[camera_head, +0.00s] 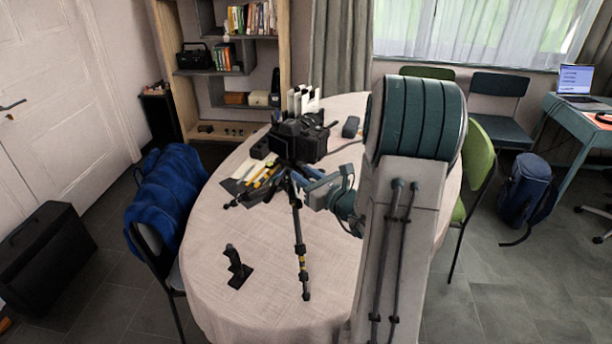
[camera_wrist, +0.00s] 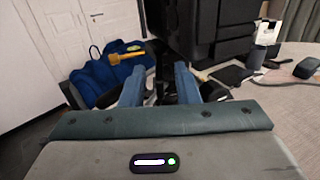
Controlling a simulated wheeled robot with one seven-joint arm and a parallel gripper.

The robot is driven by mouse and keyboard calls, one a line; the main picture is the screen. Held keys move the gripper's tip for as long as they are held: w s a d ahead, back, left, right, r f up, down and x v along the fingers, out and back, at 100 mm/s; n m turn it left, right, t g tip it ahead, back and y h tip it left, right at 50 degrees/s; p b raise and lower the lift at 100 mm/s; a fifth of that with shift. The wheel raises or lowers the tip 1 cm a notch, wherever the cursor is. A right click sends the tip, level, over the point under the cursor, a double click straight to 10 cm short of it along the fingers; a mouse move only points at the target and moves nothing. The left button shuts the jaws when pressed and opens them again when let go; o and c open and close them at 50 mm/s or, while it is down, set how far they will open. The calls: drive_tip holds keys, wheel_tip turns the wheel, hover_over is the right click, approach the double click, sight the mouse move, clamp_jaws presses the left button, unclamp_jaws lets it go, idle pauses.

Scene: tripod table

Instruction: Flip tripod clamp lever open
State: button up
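A tripod (camera_head: 299,235) stands on the table with a black camera (camera_head: 300,138) on top. In the wrist view, dark tripod parts (camera_wrist: 165,62) show beyond and between my fingers. Another yellow bit shows by the right finger (camera_wrist: 200,78). I cannot tell for sure which is the clamp lever. My gripper (camera_wrist: 161,70) has its two blue fingers apart, with no clear contact. In the head view my gripper (camera_head: 312,188) is beside the tripod's upper part, partly hidden by my arm.
The oval table (camera_head: 225,285) has a pale cloth. A black joystick-like stand (camera_head: 238,268) is at its front left, and papers and yellow sticks lie behind the tripod. A chair with a blue jacket (camera_head: 165,195) is at the left.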

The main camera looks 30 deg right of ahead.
clamp_jaws()
drive_tip(key=shift+d+y, duration=0.15)
drive_tip(key=shift+y, duration=0.15)
drive_tip(key=shift+w+d+n+g+y, duration=0.1)
drive_tip(key=shift+d+n+g+y, duration=0.15)
drive_tip(key=shift+n+y, duration=0.45)
drive_tip(key=shift+w+d+n+g+y, duration=0.1)
drive_tip(key=shift+n+g+y, duration=0.35)
drive_tip(key=shift+y, duration=0.35)
drive_tip(key=shift+o, duration=0.6)
unclamp_jaws()
drive_tip(key=shift+a+h, duration=0.1)
drive_tip(key=shift+h, duration=0.2)
